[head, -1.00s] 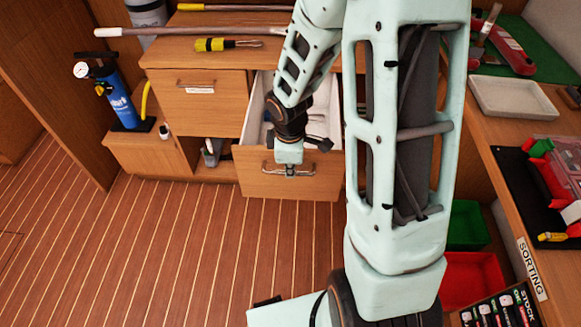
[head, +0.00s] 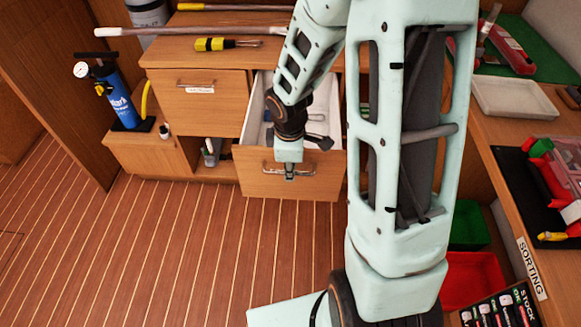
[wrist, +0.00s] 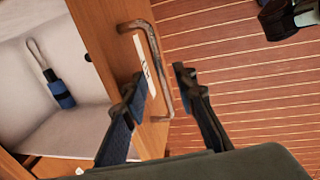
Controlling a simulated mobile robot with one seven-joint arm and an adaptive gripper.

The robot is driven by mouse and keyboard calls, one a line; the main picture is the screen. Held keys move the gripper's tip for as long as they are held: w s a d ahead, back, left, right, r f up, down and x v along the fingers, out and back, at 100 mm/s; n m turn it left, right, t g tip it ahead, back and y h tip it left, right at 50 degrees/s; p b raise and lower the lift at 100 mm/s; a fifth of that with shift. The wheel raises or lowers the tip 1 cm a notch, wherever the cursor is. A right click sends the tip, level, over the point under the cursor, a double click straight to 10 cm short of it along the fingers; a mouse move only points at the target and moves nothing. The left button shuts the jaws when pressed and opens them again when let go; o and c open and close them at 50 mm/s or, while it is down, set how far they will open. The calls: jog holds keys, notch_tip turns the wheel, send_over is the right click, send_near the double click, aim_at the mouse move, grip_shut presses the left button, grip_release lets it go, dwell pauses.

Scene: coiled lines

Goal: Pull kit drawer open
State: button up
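The wooden kit drawer (head: 315,183) stands pulled out of the cabinet below the worktop, showing its white inside. A metal bar handle (head: 268,168) is on its front; the wrist view shows the handle (wrist: 150,50) too, beside a white label. My gripper (head: 290,174) is at the handle, pointing down. In the wrist view, my gripper's fingertips (wrist: 161,82) are apart, one on each side of the bar, with gaps visible, so it looks open around the handle. Inside the drawer lie a blue item with a grey loop (wrist: 60,90) and dark items. My arm hides part of the drawer.
A closed drawer (head: 205,105) is to the left. A blue pump (head: 122,100) stands on a low shelf farther left. A yellow-black tool (head: 215,44) and a long pole (head: 200,31) lie on the worktop. The sorting bench (head: 497,140) is at right. Floor in front is clear.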

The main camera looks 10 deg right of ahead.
notch_tip(320, 180, up, 11)
jog(key=s, duration=0.2)
jog(key=shift+a, duration=0.35)
jog(key=shift+a+r, duration=0.1)
